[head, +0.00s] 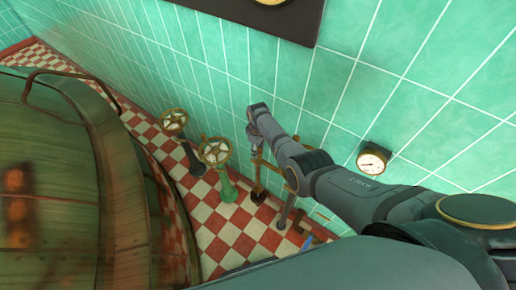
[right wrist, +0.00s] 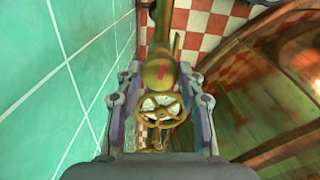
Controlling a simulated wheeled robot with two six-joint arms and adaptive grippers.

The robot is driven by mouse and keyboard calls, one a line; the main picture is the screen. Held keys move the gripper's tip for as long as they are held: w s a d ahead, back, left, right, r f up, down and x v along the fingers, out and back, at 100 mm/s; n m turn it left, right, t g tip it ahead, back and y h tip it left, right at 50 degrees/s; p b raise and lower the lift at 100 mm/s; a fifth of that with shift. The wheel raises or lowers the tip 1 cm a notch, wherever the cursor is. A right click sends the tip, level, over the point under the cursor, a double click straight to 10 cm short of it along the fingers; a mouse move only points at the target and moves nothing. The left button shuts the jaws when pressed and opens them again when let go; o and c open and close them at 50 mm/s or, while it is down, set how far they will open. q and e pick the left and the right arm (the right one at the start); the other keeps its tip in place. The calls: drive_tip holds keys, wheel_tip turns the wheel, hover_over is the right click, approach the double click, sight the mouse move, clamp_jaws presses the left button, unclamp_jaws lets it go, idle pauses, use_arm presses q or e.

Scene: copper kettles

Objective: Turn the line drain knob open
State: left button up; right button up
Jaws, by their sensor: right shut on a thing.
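A brass handwheel with spokes (right wrist: 160,108), which I take to be the line drain knob, lies between the fingers of my right gripper (right wrist: 160,88) in the right wrist view. The fingers are shut on it from both sides. A yellowish part with a red mark (right wrist: 160,72) sits just beyond the wheel. In the head view my right gripper (head: 254,142) reaches down by the tiled wall, and the wheel is mostly hidden there. How far the knob is turned cannot be told. My left gripper is not in view.
Two more handwheels stand to the left, one brass (head: 173,121) and one on a green stem (head: 215,152). A large copper kettle (head: 60,180) fills the left side. A round gauge (head: 373,159) is on the green wall (head: 330,90). The checkered floor (head: 232,232) shows between.

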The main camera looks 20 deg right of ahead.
drive_tip(key=shift+n, duration=1)
drive_tip(key=o, duration=1.2)
wheel_tip(320, 180, up, 12)
